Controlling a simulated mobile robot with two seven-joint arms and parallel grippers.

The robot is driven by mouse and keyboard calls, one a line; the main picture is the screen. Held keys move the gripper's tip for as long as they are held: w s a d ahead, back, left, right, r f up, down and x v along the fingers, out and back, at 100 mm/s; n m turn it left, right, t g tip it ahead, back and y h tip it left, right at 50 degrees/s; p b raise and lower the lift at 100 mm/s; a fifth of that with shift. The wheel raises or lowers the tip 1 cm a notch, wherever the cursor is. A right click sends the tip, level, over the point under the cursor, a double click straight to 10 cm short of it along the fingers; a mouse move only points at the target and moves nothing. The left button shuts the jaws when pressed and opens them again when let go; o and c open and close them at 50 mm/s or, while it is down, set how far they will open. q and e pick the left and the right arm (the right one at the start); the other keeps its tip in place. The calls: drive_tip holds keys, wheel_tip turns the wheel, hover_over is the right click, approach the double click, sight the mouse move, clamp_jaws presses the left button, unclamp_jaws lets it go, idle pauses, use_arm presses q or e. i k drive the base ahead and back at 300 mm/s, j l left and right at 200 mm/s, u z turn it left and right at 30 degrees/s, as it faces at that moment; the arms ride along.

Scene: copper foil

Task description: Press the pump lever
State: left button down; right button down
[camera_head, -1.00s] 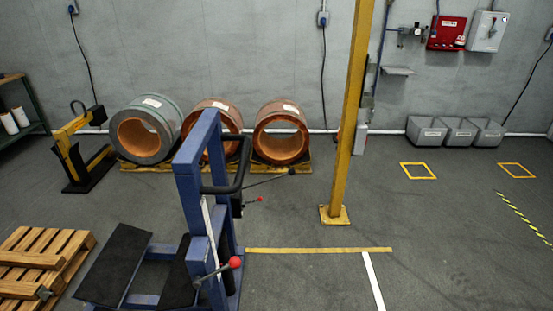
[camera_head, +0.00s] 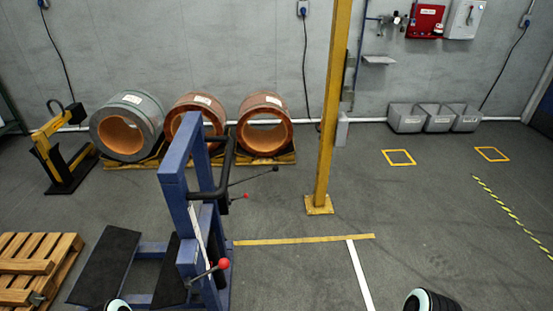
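A blue lift frame (camera_head: 172,188) stands left of centre, with a black curved handlebar (camera_head: 222,178) on its right side. A long thin black lever (camera_head: 253,177) with a dark end sticks out to the right behind it. A short lever with a small red knob (camera_head: 244,197) sits just below that. A lever with a larger red ball (camera_head: 223,264) is low on the near side. I cannot tell which of these is the pump lever. Neither gripper shows; only rounded black and white parts of my arms show at the bottom edge, apart from the levers.
Copper coils (camera_head: 265,127) lie on pallets along the wall. A yellow post (camera_head: 330,110) stands right of the lift. A wooden pallet (camera_head: 38,262) is at lower left, near the lift's black platform (camera_head: 104,267).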

sight(275, 168)
drive_tip(key=i+l+z, duration=0.2)
drive_tip(key=i+z, duration=0.15)
drive_tip(key=i, duration=0.2)
drive_tip(key=i+z, duration=0.35)
drive_tip(key=i, duration=0.2)
drive_tip(key=i+u, duration=0.15)
drive_tip(key=i, duration=0.3)
drive_tip(key=i+l+u, duration=0.15)
drive_tip(key=i, duration=0.3)
